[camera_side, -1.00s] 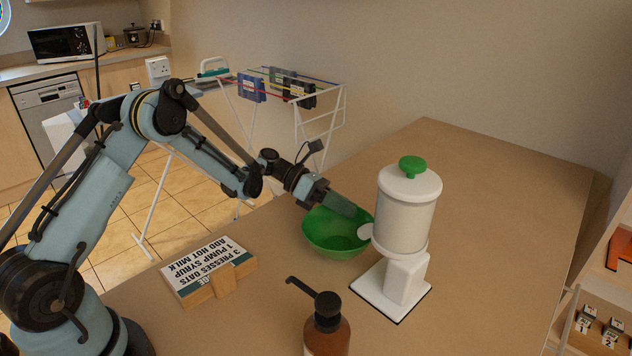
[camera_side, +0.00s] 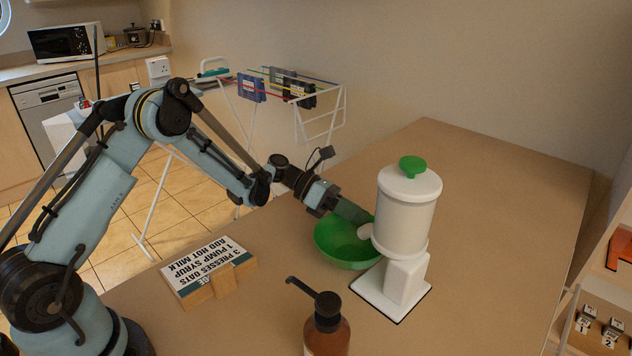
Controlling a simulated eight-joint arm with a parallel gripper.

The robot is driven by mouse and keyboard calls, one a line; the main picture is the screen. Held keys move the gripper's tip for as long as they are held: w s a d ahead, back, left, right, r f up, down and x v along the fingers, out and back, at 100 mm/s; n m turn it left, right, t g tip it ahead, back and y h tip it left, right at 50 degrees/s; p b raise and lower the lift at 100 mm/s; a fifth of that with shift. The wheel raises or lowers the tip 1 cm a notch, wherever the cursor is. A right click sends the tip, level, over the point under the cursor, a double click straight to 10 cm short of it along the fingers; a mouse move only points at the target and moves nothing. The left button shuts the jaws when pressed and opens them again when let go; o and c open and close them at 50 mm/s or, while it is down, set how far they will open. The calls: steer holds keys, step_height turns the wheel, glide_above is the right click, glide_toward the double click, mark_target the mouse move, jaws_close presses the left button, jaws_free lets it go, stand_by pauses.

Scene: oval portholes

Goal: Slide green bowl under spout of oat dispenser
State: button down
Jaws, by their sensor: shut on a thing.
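The green bowl (camera_side: 340,246) sits upright on the table, close against the left side of the oat dispenser as seen here. The oat dispenser (camera_side: 406,220) is white with a green knob on its lid and a white base plate. Its pale round spout part (camera_side: 365,231) shows over the bowl's right side. My gripper (camera_side: 352,211) reaches down to the bowl's far rim and is shut on it. The fingertips partly hide the far rim, and the dispenser hides the bowl's right edge.
A brown syrup pump bottle (camera_side: 327,325) stands at the front. A recipe sign (camera_side: 208,268) on a wooden stand lies to the left of the bowl. The table (camera_side: 500,220) is clear to the right of and behind the dispenser. A drying rack (camera_side: 320,115) stands beyond the table's edge.

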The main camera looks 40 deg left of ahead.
steer(key=shift+f, duration=0.25)
steer(key=c, duration=1)
jaws_free()
steer(key=shift+o, duration=0.2)
steer(key=v, duration=1.2)
steer(key=s+d+r+m+y, duration=0.5)
steer(key=s+r+m+y, duration=0.15)
steer(key=m, duration=0.45)
steer(key=s+a+m+t+y, duration=0.1)
steer(key=s+m+t+y, duration=0.1)
steer(key=s+m+y, duration=0.4)
steer(key=s+m, duration=0.5)
steer(key=m, duration=0.5)
steer(key=shift+s+a+y, duration=0.3)
steer(key=shift+y, duration=0.05)
